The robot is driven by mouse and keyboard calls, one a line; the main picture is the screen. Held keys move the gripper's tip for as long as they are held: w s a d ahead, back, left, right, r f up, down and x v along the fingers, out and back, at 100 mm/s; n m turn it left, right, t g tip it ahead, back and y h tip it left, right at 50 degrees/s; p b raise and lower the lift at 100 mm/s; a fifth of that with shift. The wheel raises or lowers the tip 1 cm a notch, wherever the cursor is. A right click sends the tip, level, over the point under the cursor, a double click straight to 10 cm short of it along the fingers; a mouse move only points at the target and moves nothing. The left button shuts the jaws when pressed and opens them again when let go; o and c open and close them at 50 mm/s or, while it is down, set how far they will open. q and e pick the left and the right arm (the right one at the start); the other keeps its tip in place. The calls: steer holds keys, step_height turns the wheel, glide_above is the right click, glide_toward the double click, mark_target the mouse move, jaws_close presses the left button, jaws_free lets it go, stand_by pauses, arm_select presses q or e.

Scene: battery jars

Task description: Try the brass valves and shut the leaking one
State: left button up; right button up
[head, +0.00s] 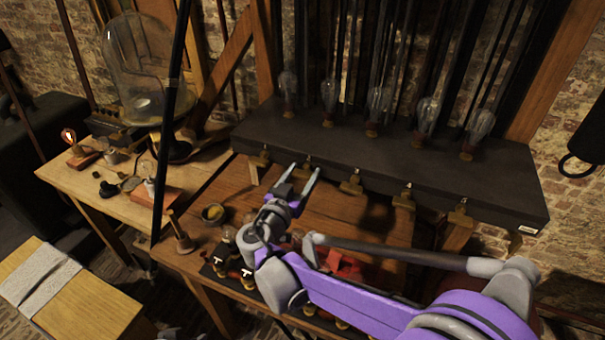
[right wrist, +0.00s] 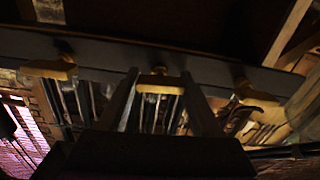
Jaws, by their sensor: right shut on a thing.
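A row of brass valves runs along the front edge of a dark shelf (head: 400,165) in the head view, among them one at the left end (head: 264,156), a middle one (head: 352,183) and one further right (head: 404,197). My right gripper (head: 305,169) reaches up to the second valve from the left (head: 307,160) and is shut on it. In the right wrist view this brass valve (right wrist: 159,84) sits between the two dark fingers, with one valve to its left (right wrist: 50,69) and one to its right (right wrist: 254,95). My left gripper is out of view.
Several glass bulbs (head: 376,103) stand on the shelf above the valves. Below is a wooden table (head: 345,220) with a small bowl (head: 213,214) and a wooden-handled tool (head: 179,236). A side table (head: 120,200) holds a glass dome (head: 137,70).

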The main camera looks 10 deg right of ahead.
steer(key=n, duration=0.8)
steer(key=shift+n, duration=0.3)
steer(key=n, duration=0.4)
steer(key=shift+f, duration=0.1)
steer(key=shift+n+b, duration=0.45)
steer(key=shift+n, duration=1.85)
steer(key=o, duration=1.4)
steer(key=shift+a, duration=0.1)
